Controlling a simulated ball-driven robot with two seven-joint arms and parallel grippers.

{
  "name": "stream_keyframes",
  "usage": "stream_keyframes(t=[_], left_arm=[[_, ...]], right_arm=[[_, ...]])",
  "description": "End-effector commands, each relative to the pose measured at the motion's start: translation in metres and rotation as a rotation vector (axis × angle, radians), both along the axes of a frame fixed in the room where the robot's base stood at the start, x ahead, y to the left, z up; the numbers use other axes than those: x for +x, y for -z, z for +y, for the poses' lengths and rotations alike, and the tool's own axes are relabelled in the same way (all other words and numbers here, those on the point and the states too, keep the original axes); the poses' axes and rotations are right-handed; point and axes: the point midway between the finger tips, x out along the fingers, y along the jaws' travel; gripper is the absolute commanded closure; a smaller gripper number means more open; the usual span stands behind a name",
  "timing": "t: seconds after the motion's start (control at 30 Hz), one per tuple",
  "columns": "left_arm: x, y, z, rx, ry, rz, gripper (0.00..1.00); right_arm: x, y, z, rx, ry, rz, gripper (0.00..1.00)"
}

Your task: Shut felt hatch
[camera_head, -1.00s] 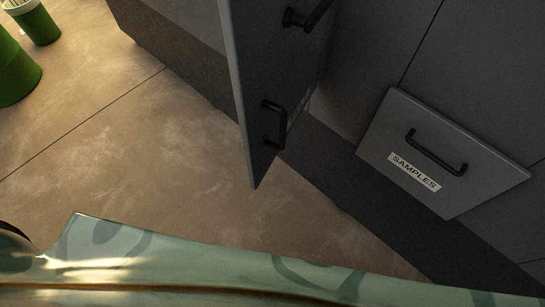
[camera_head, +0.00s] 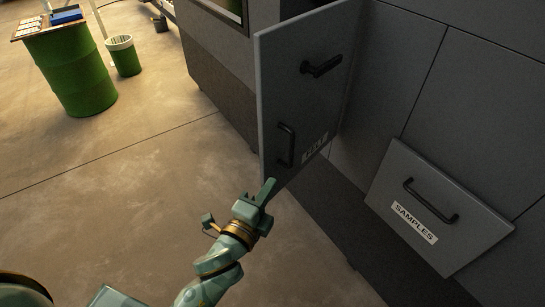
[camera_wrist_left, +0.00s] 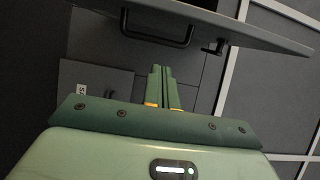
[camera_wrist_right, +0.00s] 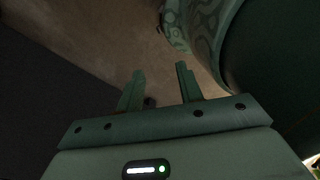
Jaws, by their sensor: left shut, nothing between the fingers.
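The hatch (camera_head: 308,85) stands swung open from the grey cabinet in the head view. It has a bar handle (camera_head: 286,145), a lever handle (camera_head: 322,66) and a pale label too blurred to read. My left gripper (camera_head: 268,188) is shut and empty, by the hatch's lower edge; I cannot tell whether it touches. In the left wrist view its closed fingers (camera_wrist_left: 160,85) point toward the hatch (camera_wrist_left: 230,32) and its bar handle. My right gripper (camera_wrist_right: 158,85) is open and empty above the floor, seen only in its wrist view.
A grey drawer or panel marked SAMPLES (camera_head: 455,195) projects from the cabinet front at right, with a bar handle. A green barrel (camera_head: 72,75) and a green bin (camera_head: 124,58) stand at the far left. The brown floor (camera_head: 120,170) left of the hatch is clear.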

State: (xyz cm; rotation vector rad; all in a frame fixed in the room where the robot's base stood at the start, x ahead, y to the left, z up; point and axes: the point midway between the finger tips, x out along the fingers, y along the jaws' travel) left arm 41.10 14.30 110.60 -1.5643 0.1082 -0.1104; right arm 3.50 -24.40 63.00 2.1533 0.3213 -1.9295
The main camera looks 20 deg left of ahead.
Motion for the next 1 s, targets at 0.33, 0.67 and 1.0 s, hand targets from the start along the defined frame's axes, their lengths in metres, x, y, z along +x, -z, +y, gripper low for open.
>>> stream_keyframes(t=[0.33, 0.67, 1.0], left_arm=[[0.069, -0.002, -0.01, -0.003, 0.0, -0.002, 1.0], [0.101, -0.001, 0.016, -0.001, 0.0, 0.002, 1.0], [0.104, 0.001, 0.025, -0.006, 0.0, 0.003, 1.0]], right_arm=[[-0.003, -0.005, -0.006, -0.008, -0.003, 0.005, 0.64], [-0.003, -0.012, -0.01, -0.013, -0.004, 0.004, 0.64], [-0.004, -0.013, -0.01, -0.014, -0.004, 0.005, 0.64]])
